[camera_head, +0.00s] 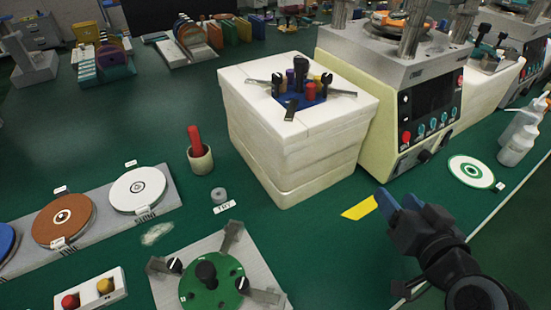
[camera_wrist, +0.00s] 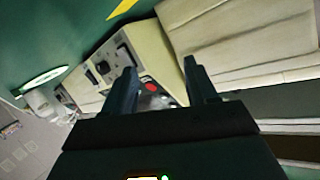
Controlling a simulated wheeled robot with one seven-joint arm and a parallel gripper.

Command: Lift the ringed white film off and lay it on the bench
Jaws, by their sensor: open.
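A white disc with a dark ring mark (camera_head: 138,187) lies on a round plate at the right end of a grey rack at the left. Another white disc, with green rings (camera_head: 471,171) and a small white tab, lies flat on the green bench (camera_head: 330,235) at the right. What looks like this disc also shows edge-on in the wrist view (camera_wrist: 45,80). My gripper (camera_head: 400,198) is above the bench at the lower right, left of and nearer than the green-ringed disc. Its blue fingers are apart and empty, as the wrist view (camera_wrist: 160,68) also shows.
A lapping machine (camera_head: 420,110) with a control panel stands behind my gripper, beside a white stacked block (camera_head: 290,165). A yellow strip (camera_head: 360,208) marks the bench. A green round fixture (camera_head: 212,288) is in front.

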